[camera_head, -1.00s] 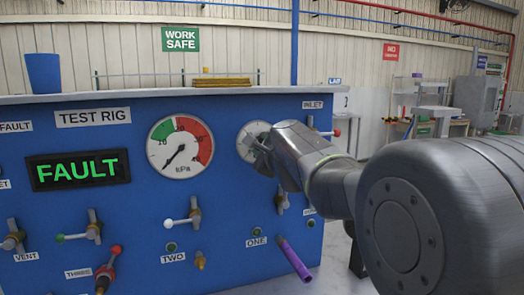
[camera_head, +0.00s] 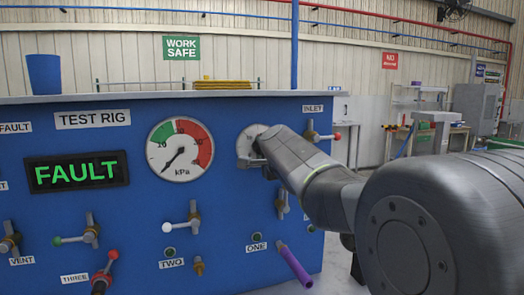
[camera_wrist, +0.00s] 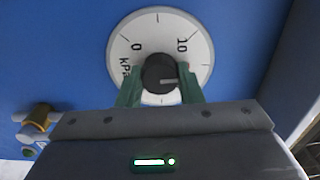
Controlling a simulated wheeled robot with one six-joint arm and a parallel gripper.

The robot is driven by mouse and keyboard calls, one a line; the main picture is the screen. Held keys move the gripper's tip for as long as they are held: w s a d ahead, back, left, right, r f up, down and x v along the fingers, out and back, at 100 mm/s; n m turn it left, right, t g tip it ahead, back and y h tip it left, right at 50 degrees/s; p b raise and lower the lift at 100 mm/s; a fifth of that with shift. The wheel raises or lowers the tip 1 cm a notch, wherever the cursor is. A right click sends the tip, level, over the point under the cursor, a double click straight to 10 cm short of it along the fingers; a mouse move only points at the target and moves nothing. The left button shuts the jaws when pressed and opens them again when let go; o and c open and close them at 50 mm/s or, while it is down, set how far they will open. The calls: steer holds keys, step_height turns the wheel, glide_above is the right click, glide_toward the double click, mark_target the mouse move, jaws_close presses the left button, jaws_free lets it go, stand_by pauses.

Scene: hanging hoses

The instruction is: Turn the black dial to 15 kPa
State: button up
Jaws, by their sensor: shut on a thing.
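The black dial (camera_wrist: 158,72) sits in the middle of a white round scale plate (camera_wrist: 146,28) in the wrist view. The plate reads 0, 10 and kPa; other numbers are hidden. A pale line on the dial points to the right, on the far side of the 10 from the 0. My gripper (camera_wrist: 159,84) is shut on the dial, one green finger on each side. In the head view my gripper (camera_head: 254,154) covers the dial, and part of the white plate (camera_head: 247,134) shows behind it.
A gauge (camera_head: 180,150) with green and red bands hangs left of the plate; its needle points lower left. A display (camera_head: 78,171) reads FAULT in green. Several valve handles and a purple hose (camera_head: 294,265) stick out below on the blue panel.

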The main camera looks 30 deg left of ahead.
stand_by(0.3)
steer(key=o, duration=1)
steer(key=v, duration=1.3)
steer(key=shift+s+d, duration=0.2)
steer(key=shift+d, duration=0.15)
steer(key=x, duration=1.4)
steer(key=shift+s+d, duration=0.1)
